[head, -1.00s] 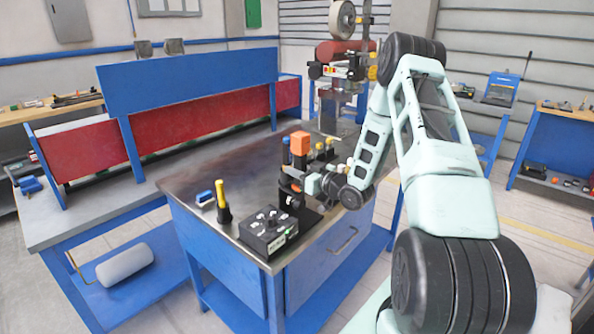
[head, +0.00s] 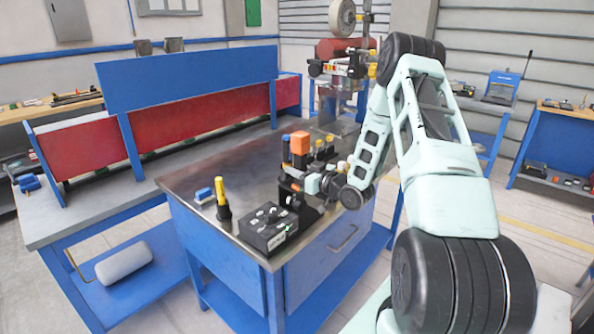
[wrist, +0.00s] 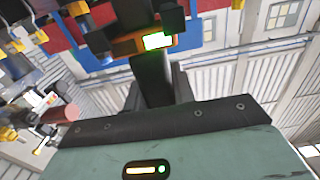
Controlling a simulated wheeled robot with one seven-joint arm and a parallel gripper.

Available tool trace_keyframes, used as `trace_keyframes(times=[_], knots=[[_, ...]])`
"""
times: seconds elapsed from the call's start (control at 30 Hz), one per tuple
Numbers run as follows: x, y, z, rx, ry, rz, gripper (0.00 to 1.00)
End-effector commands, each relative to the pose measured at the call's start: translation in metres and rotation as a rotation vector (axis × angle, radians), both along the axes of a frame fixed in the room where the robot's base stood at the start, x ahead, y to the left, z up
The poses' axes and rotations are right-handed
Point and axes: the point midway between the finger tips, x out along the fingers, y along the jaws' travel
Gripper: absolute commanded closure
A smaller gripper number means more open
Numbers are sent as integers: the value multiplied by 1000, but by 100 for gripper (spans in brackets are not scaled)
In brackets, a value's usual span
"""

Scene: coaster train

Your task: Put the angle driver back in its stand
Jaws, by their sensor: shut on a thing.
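My gripper (head: 294,181) is over the near right part of the metal-topped bench, shut on a dark upright tool body that I take to be the angle driver (wrist: 152,75). In the wrist view this body is black, with an orange band and a lit green display between the dark fingers. In the head view, a black stand (head: 305,213) with a flat base is right below and beside my gripper. The gripper and wrist hide part of the stand. I cannot tell whether the tool touches it.
A black control box (head: 268,231) with knobs sits in front of the stand. A yellow-handled tool (head: 220,190) in a black holder and a blue block (head: 203,196) are to the left.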

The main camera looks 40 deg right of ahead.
Motion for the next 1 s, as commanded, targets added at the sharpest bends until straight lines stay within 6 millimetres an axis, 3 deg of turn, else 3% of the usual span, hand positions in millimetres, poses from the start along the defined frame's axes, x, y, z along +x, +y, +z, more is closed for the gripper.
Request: trace_keyframes(times=[0.03,0.1,0.13,0.43,0.57,1.0], knots=[[1,0,1,-2,-4,1,72],[1,0,1,-1,-3,0,52],[1,0,1,-1,-3,0,49],[-2,0,-3,2,5,-1,49],[-13,-2,-4,1,4,-2,49],[-111,-10,-4,0,2,-4,49]])
